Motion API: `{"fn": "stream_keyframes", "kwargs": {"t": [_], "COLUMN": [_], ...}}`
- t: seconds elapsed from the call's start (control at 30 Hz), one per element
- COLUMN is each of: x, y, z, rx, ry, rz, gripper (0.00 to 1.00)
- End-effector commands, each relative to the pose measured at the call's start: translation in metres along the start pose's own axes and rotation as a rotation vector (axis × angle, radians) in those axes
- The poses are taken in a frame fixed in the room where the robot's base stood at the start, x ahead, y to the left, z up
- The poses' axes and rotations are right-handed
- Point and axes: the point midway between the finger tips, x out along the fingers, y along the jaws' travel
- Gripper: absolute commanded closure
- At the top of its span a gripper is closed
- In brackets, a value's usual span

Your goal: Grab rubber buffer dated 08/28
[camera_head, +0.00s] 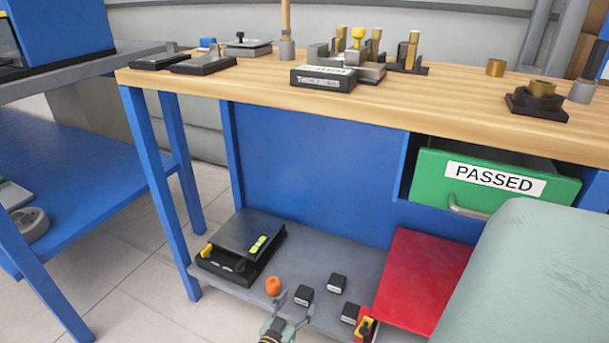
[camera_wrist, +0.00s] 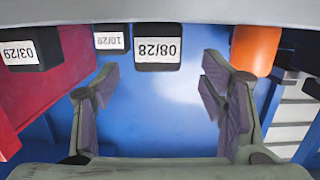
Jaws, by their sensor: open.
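The rubber buffer dated 08/28 (camera_wrist: 158,48) is a small black block with a white label, at the upper middle of the wrist view, with its date upside down. In the head view it appears to be the black block (camera_head: 304,295) beside the orange piece on the low grey shelf. My gripper (camera_wrist: 160,78) is open and empty, its fingers spread to either side of the buffer's line but short of it. In the head view my gripper (camera_head: 294,311) is at the shelf's front, close to that block.
Other black blocks are dated 10/29 (camera_wrist: 112,38) and 03/29 (camera_wrist: 20,54). An orange piece (camera_wrist: 256,50) stands close by on the other side. A black scale-like device (camera_head: 250,236) is on the shelf's left. A red box (camera_head: 430,280) and an open green PASSED drawer (camera_head: 440,185) are at right.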

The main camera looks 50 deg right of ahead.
Motion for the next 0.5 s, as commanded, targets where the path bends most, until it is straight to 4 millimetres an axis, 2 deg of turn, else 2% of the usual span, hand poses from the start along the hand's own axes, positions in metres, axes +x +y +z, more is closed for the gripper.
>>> {"fn": "stream_keyframes", "kwargs": {"t": [0.17, 0.5], "x": [0.009, 0.048], "y": [0.001, 0.004], "z": [0.000, -0.003], "rx": [-0.001, 0.001], "ry": [0.000, -0.001], "rz": [0.001, 0.002], "gripper": [0.35, 0.35]}}
